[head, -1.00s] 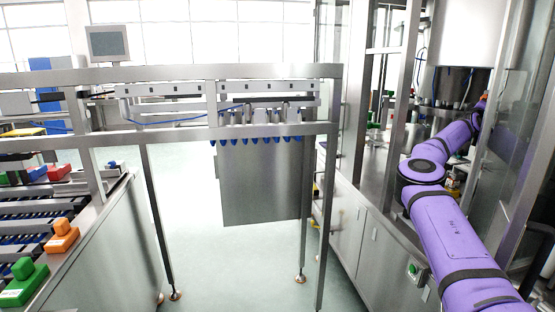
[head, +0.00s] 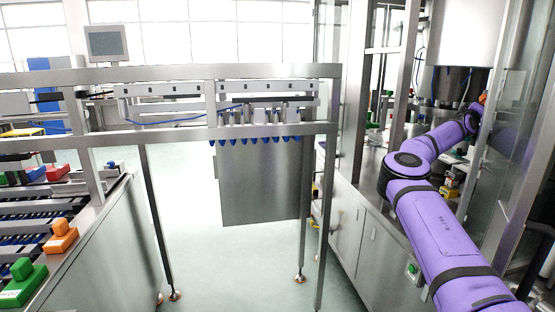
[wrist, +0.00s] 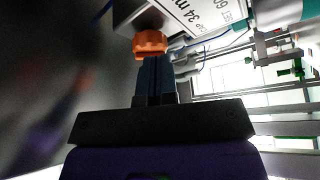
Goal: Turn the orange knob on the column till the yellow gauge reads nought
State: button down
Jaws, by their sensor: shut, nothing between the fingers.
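The orange knob (wrist: 150,43) is at the top of the wrist view, on the underside edge of a grey box (wrist: 130,14) with a white label (wrist: 195,16) reading "CAP 34 m…" and "SET 60". My gripper (wrist: 155,60) is shut and empty, its dark fingers together. The fingertips end at the knob's lower edge in the picture; I cannot tell whether they touch it. In the head view a small orange spot (head: 483,97) shows near the far end of my purple arm, and my gripper cannot be made out there. I cannot make out a yellow gauge reading.
In the head view a steel post (head: 490,145) and clear panels stand right beside my arm. A large pale cylinder (head: 466,32) hangs above. Small yellow and white items (head: 450,190) lie on the steel deck by my arm. A rail frame (head: 170,75) stands left.

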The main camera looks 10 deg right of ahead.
jog(key=shift+s+a, duration=0.2)
jog(key=shift+a, duration=1.35)
jog(key=s+d+r, duration=0.1)
jog(key=d+r, duration=0.1)
jog(key=d, duration=0.4)
jog(key=shift+r, duration=0.3)
jog(key=shift+w, duration=0.35)
dwell(0.5)
jog(key=shift+w+f, duration=0.2)
jog(key=shift+f, duration=0.35)
